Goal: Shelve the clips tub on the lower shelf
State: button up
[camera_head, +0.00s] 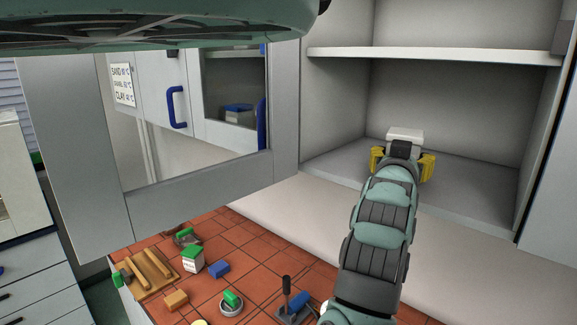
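A white tub (405,134), which I take for the clips tub, shows beyond my gripper, inside the open cabinet at the right. Its label and lower part are hidden. My gripper (402,158) with yellow finger parts reaches into the lower compartment, right behind the tub. The fingertips are hidden, so I cannot tell whether they grip the tub. The lower shelf (465,190) is the grey cabinet floor. I cannot tell whether the tub rests on it or is held just above it.
The upper shelf (440,56) runs above my gripper. An open glazed door (200,180) stands at the left of the cabinet. The red tiled bench (250,245) holds a wooden rack (150,272), a white and green box (192,262) and a blue block (219,269). The lower shelf is otherwise clear.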

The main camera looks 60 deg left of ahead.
jog(key=shift+f+b, duration=0.3)
jog(key=shift+b, duration=0.05)
jog(key=o, duration=1.3)
jog(key=v, duration=0.7)
jog(key=shift+s, duration=0.3)
jog(key=shift+s+d+r, duration=0.1)
